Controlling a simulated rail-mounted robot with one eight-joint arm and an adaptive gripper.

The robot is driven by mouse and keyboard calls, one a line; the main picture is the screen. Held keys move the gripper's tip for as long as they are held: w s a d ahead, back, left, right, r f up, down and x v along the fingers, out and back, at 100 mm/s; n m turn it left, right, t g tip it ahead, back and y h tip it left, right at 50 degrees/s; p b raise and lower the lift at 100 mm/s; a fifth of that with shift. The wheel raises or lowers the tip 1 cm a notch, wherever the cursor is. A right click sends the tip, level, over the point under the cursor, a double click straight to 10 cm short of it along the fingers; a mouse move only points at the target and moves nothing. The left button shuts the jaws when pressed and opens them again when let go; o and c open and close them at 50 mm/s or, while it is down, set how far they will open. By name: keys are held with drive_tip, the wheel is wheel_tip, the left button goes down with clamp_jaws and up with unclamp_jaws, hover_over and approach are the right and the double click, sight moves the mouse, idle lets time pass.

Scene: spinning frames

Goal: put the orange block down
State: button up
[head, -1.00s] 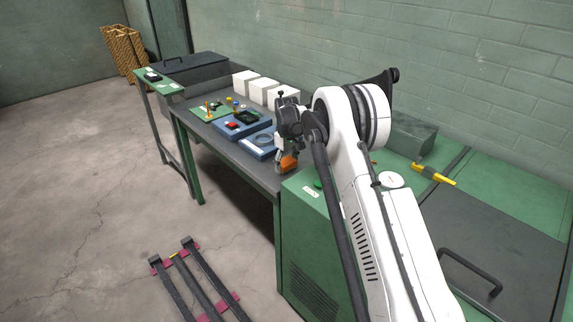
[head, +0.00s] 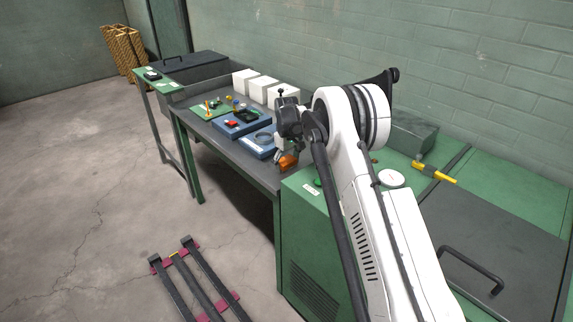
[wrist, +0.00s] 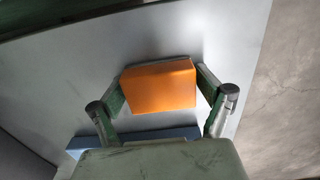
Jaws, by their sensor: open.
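The orange block (wrist: 160,87) sits between the two fingers of my gripper (wrist: 162,80) in the wrist view, over the grey tabletop. The fingers are open, one on each side of the block and close to it. In the head view the orange block (head: 288,162) is near the front right end of the dark table (head: 235,152), just below my gripper (head: 284,156). The block seems to be at the tabletop; the exact contact is hard to tell. My arm hides part of the area behind it.
Blue trays (head: 258,145) lie left of the block, one edge (wrist: 90,140) showing in the wrist view. White boxes (head: 263,88) stand along the back. A green cabinet (head: 310,225) adjoins the table on the right, with a yellow-handled tool (head: 437,173) on top.

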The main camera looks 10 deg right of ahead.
sight(286, 160)
drive_tip(key=shift+r+p, duration=0.55)
wheel_tip(286, 160, up, 11)
drive_tip(key=s+r+m+t, duration=0.1)
drive_tip(key=s+r+t, duration=0.1)
drive_tip(key=s+r, duration=0.95)
drive_tip(key=s+r+m+t, duration=0.1)
drive_tip(key=s+r+m, duration=0.1)
drive_tip(key=s+r, duration=0.9)
drive_tip(key=s+f+m+t, duration=0.1)
drive_tip(key=s+f, duration=0.3)
drive_tip(key=s, duration=1)
drive_tip(key=s+f+m+t, duration=0.2)
drive_tip(key=s+f+t, duration=0.1)
drive_tip(key=s, duration=1.2)
drive_tip(key=shift+s+f, duration=0.25)
drive_tip(key=shift+f, duration=0.4)
drive_tip(key=shift+c, duration=0.5)
